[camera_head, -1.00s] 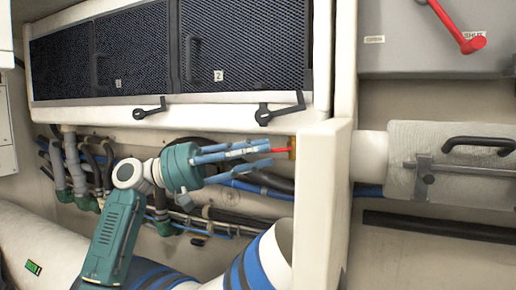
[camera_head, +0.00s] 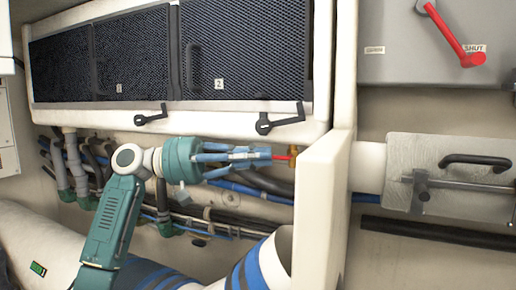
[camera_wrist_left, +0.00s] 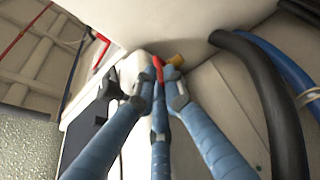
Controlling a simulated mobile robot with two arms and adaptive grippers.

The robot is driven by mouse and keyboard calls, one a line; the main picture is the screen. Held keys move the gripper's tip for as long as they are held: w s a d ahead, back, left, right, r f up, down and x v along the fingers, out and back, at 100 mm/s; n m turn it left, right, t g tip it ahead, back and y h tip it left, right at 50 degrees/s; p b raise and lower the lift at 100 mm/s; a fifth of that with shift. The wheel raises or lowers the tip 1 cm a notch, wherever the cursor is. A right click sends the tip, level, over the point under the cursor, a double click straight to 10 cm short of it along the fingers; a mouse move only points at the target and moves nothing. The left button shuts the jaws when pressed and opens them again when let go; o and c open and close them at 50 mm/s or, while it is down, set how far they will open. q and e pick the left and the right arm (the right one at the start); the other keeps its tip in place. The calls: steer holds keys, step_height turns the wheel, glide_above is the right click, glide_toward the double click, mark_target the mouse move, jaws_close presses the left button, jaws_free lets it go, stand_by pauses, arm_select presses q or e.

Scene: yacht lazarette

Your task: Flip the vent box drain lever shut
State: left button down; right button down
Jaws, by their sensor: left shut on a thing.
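The vent box drain lever is a small red handle (camera_head: 281,157) on a brass valve (camera_head: 293,153), under the right end of the white vent box (camera_head: 210,122). In the left wrist view the red handle (camera_wrist_left: 158,68) shows between the fingertips, with the brass valve (camera_wrist_left: 176,60) just beyond. My left gripper (camera_head: 268,155) comes in from the left and is shut on the red handle, its fingers pointing right. The fingers hide part of the handle. My right gripper is in neither view.
A white upright panel (camera_head: 320,205) stands just right of the valve. Dark hoses and blue pipes (camera_head: 235,187) run behind and below my gripper. A larger red lever (camera_head: 450,32) sits on a grey box with a SHUT label. Black latches (camera_head: 277,120) hang above.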

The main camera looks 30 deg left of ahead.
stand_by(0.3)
arm_select(q)
steer(key=c, duration=1.9)
jaws_free()
steer(key=shift+w+a, duration=0.1)
